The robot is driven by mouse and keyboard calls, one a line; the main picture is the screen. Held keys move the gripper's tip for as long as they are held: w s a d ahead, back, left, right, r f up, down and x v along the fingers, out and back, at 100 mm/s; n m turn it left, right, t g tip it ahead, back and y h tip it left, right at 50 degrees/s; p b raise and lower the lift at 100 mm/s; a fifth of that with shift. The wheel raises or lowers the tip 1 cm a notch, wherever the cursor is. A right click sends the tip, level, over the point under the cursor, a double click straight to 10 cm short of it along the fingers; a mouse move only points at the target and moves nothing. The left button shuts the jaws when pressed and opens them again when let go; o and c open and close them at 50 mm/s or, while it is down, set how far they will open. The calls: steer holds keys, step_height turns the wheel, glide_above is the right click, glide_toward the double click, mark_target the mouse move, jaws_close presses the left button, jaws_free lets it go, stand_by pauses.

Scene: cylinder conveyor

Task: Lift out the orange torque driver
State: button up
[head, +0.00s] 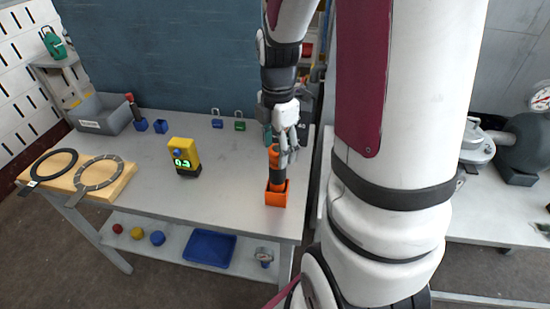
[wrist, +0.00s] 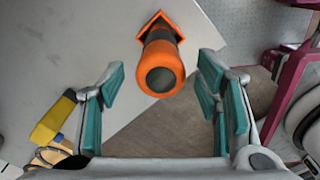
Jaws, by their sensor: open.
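The orange torque driver (head: 274,158) stands upright in an orange square holder (head: 277,196) near the right front of the grey table. In the wrist view its round orange end (wrist: 161,73) points toward the camera, with the dark shaft and the holder (wrist: 160,24) behind it. My gripper (head: 285,150) is at the driver's upper part in the head view. In the wrist view my gripper (wrist: 163,98) is open, its teal-padded fingers spread left and right of the driver, with gaps on both sides. Contact is not visible.
A yellow meter (head: 184,157) stands left of the driver. Farther left are ring gaskets on a wooden board (head: 112,188) and a grey bin (head: 103,114). Blue and green padlocks (head: 239,125) lie at the back. The table (head: 225,180) between meter and holder is clear.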

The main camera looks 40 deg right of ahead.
mark_target(277, 176)
steer(key=shift+f, duration=2.25)
jaws_close()
steer(key=c, duration=0.8)
jaws_free()
steer(key=shift+c, duration=0.2)
steer(key=c, duration=0.5)
steer(key=shift+r, duration=0.15)
steer(key=shift+c, duration=0.2)
